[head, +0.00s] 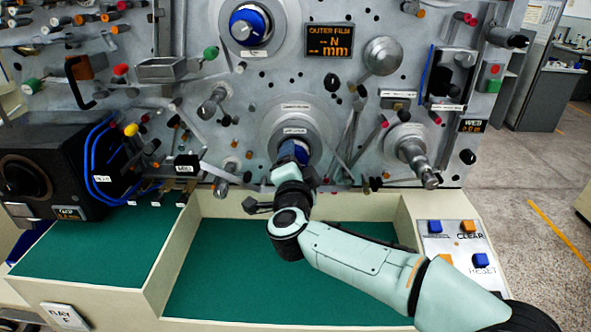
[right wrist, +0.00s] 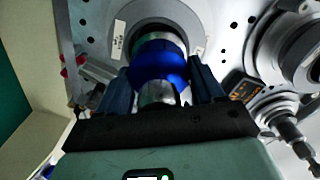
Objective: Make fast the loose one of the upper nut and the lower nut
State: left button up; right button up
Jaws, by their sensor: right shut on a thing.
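The upper nut (head: 247,24) is a blue ring on the upper spindle, with a pale metal core at its centre. Nothing touches it. The lower nut (head: 293,150) is a blue ring on the lower spindle, mostly hidden behind my right gripper (head: 291,163) in the head view. In the right wrist view the lower nut (right wrist: 159,66) sits between the two dark fingers of my right gripper (right wrist: 160,82), which is shut on it. The metal spindle end shows between the fingers. My left gripper is not in view.
A metal spindle (head: 412,152) sticks out at the right, and a lever with a round hub (head: 382,56) is above it. A green-floored tray (head: 250,280) lies below. A button panel (head: 458,243) is at the lower right. A dark box (head: 50,170) stands at the left.

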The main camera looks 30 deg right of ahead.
jog(key=shift+m+b, duration=1.1)
jog(key=shift+m, duration=0.8)
jog(key=o, duration=1)
jog(key=shift+c, duration=0.2)
jog(key=b+v, duration=0.1)
jog(key=v, duration=1.2)
jog(key=shift+s, duration=0.15)
jog(key=shift+a+f, duration=0.1)
jog(key=shift+f, duration=0.05)
